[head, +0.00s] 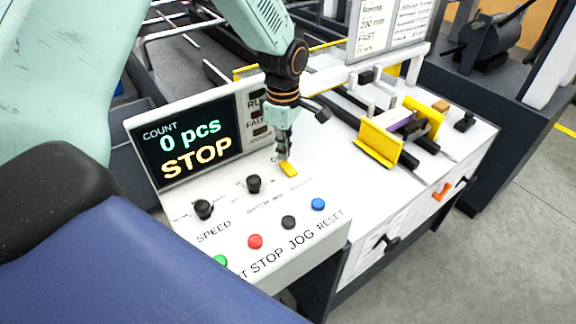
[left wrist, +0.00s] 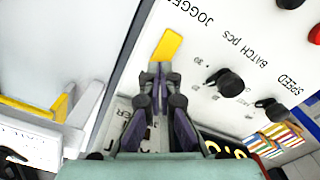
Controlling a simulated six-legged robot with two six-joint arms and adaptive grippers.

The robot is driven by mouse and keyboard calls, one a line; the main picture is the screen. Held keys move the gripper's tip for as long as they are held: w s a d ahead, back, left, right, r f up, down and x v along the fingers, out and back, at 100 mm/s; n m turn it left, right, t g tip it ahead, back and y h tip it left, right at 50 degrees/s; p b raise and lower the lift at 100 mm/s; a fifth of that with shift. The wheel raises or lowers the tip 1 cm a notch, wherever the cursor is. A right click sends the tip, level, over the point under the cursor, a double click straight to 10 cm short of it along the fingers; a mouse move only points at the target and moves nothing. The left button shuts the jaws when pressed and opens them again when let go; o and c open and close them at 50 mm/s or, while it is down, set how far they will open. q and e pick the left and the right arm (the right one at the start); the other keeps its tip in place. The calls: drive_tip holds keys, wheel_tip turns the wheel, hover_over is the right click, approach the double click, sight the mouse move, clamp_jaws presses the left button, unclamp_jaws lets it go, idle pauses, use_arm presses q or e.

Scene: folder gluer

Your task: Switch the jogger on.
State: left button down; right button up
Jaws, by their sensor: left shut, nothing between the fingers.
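The jogger switch is a small yellow lever (head: 289,169) on the white control panel (head: 330,185), right of the display. In the left wrist view the yellow lever (left wrist: 168,45) lies beside the printed word JOGGER. My left gripper (head: 283,155) points down at the panel with its fingers shut and empty. In the left wrist view its fingertips (left wrist: 159,68) are right at the near end of the lever; I cannot tell if they touch. The display (head: 188,140) reads 0 pcs and STOP. My right gripper is in neither view.
Black knobs (head: 203,209) (head: 254,184) stand left of the lever. Red (head: 255,241), black (head: 289,222) and blue (head: 318,204) buttons line the panel's front, with a green one (head: 219,260) partly hidden. Yellow guides (head: 379,144) stand to the right.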

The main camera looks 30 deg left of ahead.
sight(284, 162)
use_arm(q)
drive_tip(key=shift+w+a+f, duration=0.1)
drive_tip(key=shift+f, duration=0.15)
drive_tip(key=shift+f, duration=0.1)
drive_tip(key=shift+f+b, duration=0.35)
drive_tip(key=shift+f, duration=0.3)
idle(0.5)
wheel_tip(284, 162, up, 7)
drive_tip(key=p, duration=0.7)
drive_tip(key=shift+r+p, duration=0.1)
drive_tip(key=shift+p, duration=0.2)
idle(0.5)
